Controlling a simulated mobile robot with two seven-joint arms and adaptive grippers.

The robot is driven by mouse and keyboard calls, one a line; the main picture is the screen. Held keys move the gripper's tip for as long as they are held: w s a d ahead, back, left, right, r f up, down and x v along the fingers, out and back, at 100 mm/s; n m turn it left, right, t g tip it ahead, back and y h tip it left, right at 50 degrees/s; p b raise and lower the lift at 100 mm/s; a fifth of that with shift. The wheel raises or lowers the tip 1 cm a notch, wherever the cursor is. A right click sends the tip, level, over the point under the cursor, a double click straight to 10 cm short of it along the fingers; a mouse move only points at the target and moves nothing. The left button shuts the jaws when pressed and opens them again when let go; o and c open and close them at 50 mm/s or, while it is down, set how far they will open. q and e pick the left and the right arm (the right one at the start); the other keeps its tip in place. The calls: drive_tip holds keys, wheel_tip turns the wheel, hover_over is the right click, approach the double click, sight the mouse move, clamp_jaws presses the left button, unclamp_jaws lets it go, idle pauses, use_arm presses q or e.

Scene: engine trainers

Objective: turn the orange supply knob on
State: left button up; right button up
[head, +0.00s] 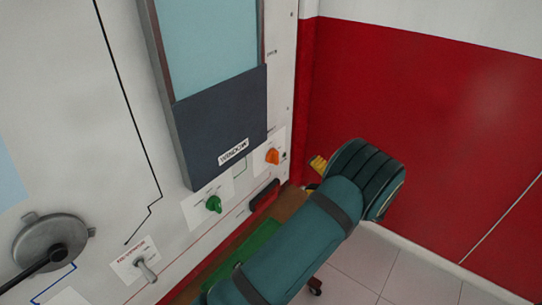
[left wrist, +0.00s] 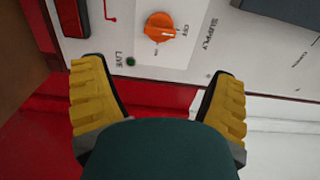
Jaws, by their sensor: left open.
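The orange supply knob (head: 272,156) is on a white plate on the panel, right of the dark window frame. In the left wrist view the knob (left wrist: 160,27) is at the top centre, with OFF and ON marks beside it. Which mark it points to is hard to tell. My left gripper (head: 318,164) is just right of the knob in the head view, mostly hidden behind my teal arm. In the left wrist view its yellow fingers (left wrist: 159,68) are spread wide, with nothing between them. The knob is beyond the fingertips, apart from them. My right gripper is not in view.
A small green LIVE lamp (left wrist: 130,61) is beside the knob. A green knob (head: 213,204), a toggle switch (head: 146,270) and a grey round fitting (head: 50,242) are further left on the panel. A red wall (head: 440,130) stands right of the panel.

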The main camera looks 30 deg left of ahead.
sight(278, 159)
use_arm(q)
drive_tip(key=a, duration=0.8)
drive_tip(key=w+a, duration=0.1)
drive_tip(key=a, duration=0.4)
drive_tip(key=shift+a, duration=0.1)
drive_tip(key=c, duration=1.2)
